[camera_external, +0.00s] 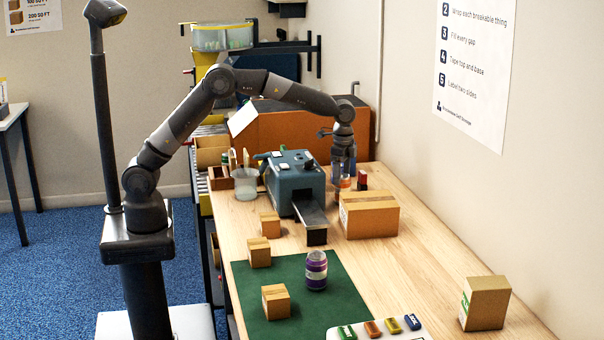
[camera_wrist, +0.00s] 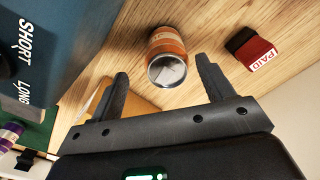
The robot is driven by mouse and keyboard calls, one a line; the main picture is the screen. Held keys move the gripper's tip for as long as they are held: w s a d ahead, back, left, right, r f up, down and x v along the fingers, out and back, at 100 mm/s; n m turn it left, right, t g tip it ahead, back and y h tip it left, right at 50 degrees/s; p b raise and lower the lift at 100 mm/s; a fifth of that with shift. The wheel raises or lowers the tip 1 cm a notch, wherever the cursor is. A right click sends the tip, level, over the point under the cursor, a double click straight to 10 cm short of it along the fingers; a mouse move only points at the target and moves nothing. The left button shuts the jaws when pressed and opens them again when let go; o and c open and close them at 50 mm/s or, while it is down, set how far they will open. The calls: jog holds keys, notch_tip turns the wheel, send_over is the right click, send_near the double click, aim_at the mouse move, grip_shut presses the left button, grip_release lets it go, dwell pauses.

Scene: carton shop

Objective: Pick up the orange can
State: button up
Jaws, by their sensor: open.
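The orange can (camera_wrist: 167,50) stands on the wooden table in the wrist view, with its silver top towards the camera. It lies beyond and roughly between the two spread fingers of my gripper (camera_wrist: 163,85), and neither finger appears to touch it. In the external view my gripper (camera_external: 343,175) points down at the back of the table, between the blue-grey machine and the wall. A small part of the orange can (camera_external: 344,183) shows just below it. The rest of the can is hidden there by the gripper and a carton.
A blue-grey machine (camera_external: 295,172) stands close left of my gripper. A large carton (camera_external: 369,214) is just in front. A red-and-black stamp marked PAID (camera_wrist: 252,50) is near the can.

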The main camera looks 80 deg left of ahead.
aim_at(342, 190)
jog(key=shift+w+a+f, duration=0.15)
jog(key=shift+f, duration=1.6)
jog(key=shift+w+a+f, duration=0.1)
jog(key=shift+a+f, duration=0.05)
jog(key=shift+f, duration=1.6)
jog(key=shift+c, duration=0.5)
jog(key=c, duration=0.9)
